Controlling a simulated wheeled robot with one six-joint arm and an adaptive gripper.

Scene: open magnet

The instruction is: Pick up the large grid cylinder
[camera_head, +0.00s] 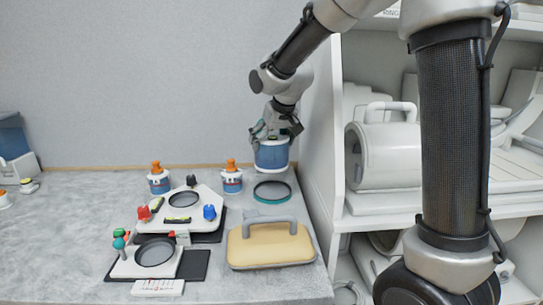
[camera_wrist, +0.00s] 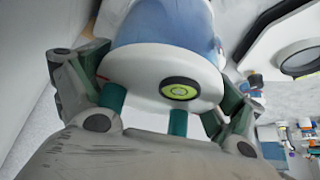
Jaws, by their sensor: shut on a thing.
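The large grid cylinder (camera_head: 272,156) is blue with white edges. In the head view it is upright in my gripper (camera_head: 274,137), above the round dark holder (camera_head: 272,192) with a teal rim, with a gap between them. In the wrist view the cylinder's white end (camera_wrist: 150,82) with a round yellow-green level faces the camera. The fingers of my gripper (camera_wrist: 152,110) are shut on it from both sides. The cylinder's far end is out of the wrist view.
A beige pad with a grey handle (camera_head: 272,246) lies in front of the holder. Two small orange-capped bottles (camera_head: 231,179) (camera_head: 159,181) and a white platform with coloured knobs (camera_head: 200,198) stand left. A white shelf unit (camera_head: 320,140) stands close on the right.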

